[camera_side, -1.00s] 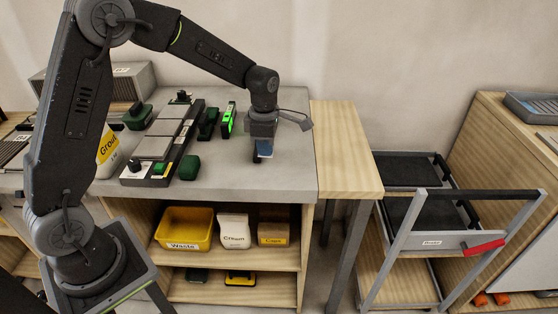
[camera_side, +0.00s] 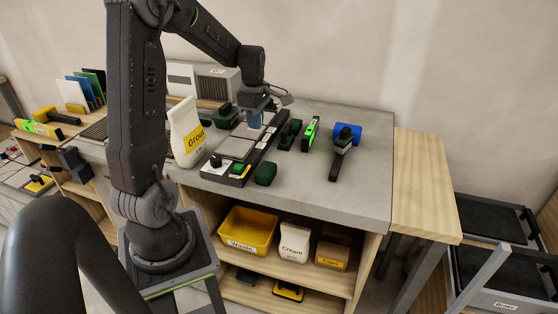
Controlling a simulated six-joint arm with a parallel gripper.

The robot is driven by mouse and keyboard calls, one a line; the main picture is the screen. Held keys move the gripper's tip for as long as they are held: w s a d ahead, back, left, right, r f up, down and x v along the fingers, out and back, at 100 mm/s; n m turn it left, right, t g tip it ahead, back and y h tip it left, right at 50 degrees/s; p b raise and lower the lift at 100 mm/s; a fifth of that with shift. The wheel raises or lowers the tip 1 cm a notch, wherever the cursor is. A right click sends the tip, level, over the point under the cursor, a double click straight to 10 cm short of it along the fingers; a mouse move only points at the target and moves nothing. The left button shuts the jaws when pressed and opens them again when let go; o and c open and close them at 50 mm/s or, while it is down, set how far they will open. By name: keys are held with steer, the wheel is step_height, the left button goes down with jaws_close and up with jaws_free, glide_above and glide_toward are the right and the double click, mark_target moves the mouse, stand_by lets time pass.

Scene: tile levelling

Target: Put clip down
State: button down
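My gripper (camera_side: 256,119) is low over the back part of the dark tile frame, pointing down, with blue at its fingers. Grey tiles (camera_side: 236,148) lie in the frame (camera_side: 262,153). I cannot tell whether the fingertips touch a tile. No clip can be made out; one between the fingers would be too small or hidden from this side. The gap between the fingers is not clear.
Right of the frame lie dark green blocks (camera_side: 290,133), a bright green level (camera_side: 311,132) and a black-handled tool (camera_side: 338,163) by a blue cylinder (camera_side: 348,132). A grout bag (camera_side: 187,132) stands left. The bench's right part (camera_side: 372,185) is clear.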

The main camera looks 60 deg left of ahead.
steer(key=s+a, duration=0.1)
steer(key=s, duration=0.1)
steer(key=s+a, duration=0.2)
steer(key=shift+s+a, duration=0.1)
steer(key=shift+a, duration=0.05)
glide_above(278, 159)
step_height(278, 159, down, 7)
steer(key=shift+f, duration=2)
steer(key=c, duration=1.3)
jaws_free()
steer(key=shift+f, duration=0.15)
